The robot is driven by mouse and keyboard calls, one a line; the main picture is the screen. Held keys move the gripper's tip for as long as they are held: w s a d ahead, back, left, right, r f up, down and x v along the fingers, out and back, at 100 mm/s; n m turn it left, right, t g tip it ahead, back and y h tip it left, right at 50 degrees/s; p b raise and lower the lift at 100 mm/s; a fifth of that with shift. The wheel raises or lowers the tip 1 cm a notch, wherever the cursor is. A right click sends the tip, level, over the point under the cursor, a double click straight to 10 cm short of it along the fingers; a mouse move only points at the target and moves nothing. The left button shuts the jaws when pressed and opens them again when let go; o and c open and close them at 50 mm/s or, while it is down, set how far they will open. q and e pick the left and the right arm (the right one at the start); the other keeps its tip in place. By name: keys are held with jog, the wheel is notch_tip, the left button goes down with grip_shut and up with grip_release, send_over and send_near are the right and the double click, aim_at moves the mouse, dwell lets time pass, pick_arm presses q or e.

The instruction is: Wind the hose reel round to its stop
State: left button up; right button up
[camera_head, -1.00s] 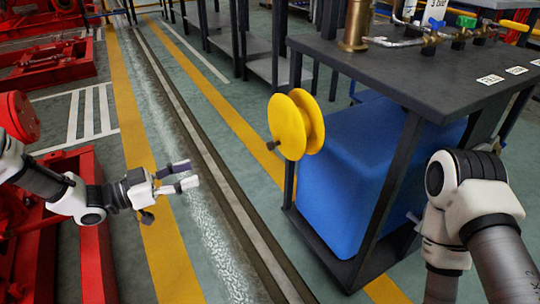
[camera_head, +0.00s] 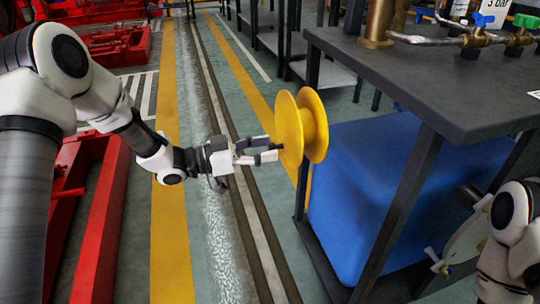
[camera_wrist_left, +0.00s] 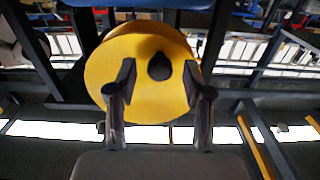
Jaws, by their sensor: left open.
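The yellow hose reel (camera_head: 316,128) is mounted at the left end of the dark bench frame, its round face toward my left gripper. My left gripper (camera_head: 279,151) is open, with its fingertips right at the reel's face. In the left wrist view the reel (camera_wrist_left: 135,85) fills the middle, and its dark knob (camera_wrist_left: 159,66) stands between the two open fingertips (camera_wrist_left: 160,78). A gap shows on both sides of the knob. In the head view the fingers largely hide the knob.
A blue tank (camera_head: 375,185) stands under the dark bench top (camera_head: 450,85), just right of the reel. A bench leg (camera_head: 400,200) rises in front of the tank. Brass valves (camera_head: 478,38) sit on top. Red machinery (camera_head: 75,210) is at the left; the striped floor between is clear.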

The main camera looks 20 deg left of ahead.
pick_arm(q)
jog(key=shift+w+d, duration=0.25)
jog(key=shift+d, duration=0.25)
grip_shut()
jog(key=shift+r, duration=0.1)
